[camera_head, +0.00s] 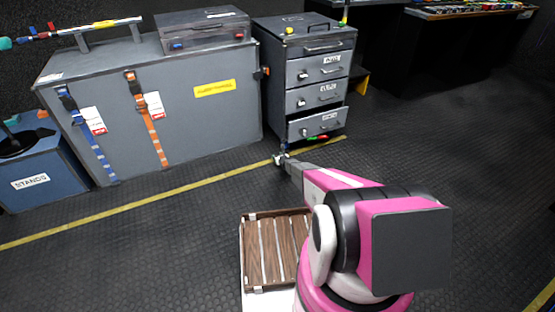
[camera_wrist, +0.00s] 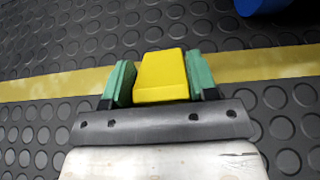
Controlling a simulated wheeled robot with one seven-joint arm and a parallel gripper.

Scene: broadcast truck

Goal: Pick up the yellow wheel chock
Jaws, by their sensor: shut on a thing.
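The yellow wheel chock (camera_wrist: 162,72) sits between the two green finger pads of my gripper (camera_wrist: 160,82) in the wrist view. Both pads touch its sides, and my gripper is shut on it. The chock appears low over the black studded floor, across the yellow floor line; I cannot tell whether it touches the floor. In the head view my gripper (camera_head: 281,158) is near the floor in front of the drawer cabinet, and the chock is not clearly visible there.
A grey drawer cabinet (camera_head: 303,73) with its bottom drawer partly open stands just beyond my gripper. A large grey case (camera_head: 200,125) with straps is to the left, beside a blue STANDS bin (camera_head: 45,190). A slatted wooden tray (camera_head: 268,262) is mine or near my base. Floor right is clear.

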